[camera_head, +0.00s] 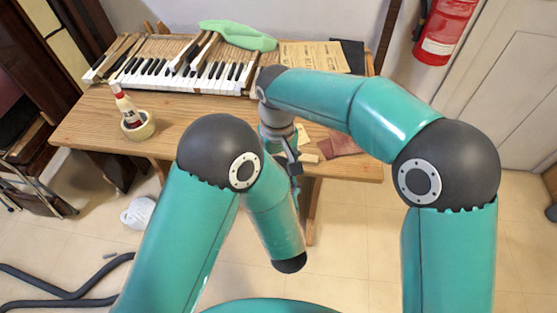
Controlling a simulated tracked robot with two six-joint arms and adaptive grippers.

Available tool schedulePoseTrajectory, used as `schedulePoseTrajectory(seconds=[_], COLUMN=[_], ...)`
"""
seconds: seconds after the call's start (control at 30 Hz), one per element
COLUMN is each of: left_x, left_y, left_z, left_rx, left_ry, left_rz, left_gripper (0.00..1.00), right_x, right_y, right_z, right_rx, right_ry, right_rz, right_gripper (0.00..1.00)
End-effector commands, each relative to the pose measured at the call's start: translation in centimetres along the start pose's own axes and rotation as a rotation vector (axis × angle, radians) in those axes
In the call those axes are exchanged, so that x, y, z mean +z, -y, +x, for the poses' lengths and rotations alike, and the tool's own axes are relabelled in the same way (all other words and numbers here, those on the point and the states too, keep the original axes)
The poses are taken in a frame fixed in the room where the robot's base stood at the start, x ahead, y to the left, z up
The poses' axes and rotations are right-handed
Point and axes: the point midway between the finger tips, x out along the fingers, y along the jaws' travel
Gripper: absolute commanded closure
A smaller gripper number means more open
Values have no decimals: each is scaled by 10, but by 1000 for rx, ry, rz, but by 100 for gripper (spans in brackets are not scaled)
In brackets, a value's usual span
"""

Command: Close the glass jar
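I cannot make out a glass jar or its lid in this view; my arms cover part of the table. My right gripper (291,163) hangs down from the wrist over the front middle of the wooden table (190,112). It is small, dark and partly behind my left arm, so I cannot tell whether it is open or holds anything. My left arm bends at the elbow and its forearm points down in front of the table. The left gripper does not show.
A partial piano keyboard (180,68) with loose keys and a green cloth (238,35) lies at the back. Reddish sandpaper (342,142) lies front right. A fire extinguisher (444,28) hangs beyond.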

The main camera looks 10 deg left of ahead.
Motion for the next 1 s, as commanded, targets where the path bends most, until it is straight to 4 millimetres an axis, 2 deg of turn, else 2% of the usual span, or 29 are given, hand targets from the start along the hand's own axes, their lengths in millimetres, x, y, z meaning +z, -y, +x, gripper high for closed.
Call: schedulePoseTrajectory(seconds=[0.13, 1.0], left_x=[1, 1], left_y=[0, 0], left_z=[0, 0], left_rx=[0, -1], left_ry=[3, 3], left_rz=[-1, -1], left_gripper=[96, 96], right_x=[0, 0], right_y=[0, 0], right_z=[7, 13], right_rx=[0, 0], right_ry=[1, 1], right_rz=[0, 0], right_gripper=[46, 46])
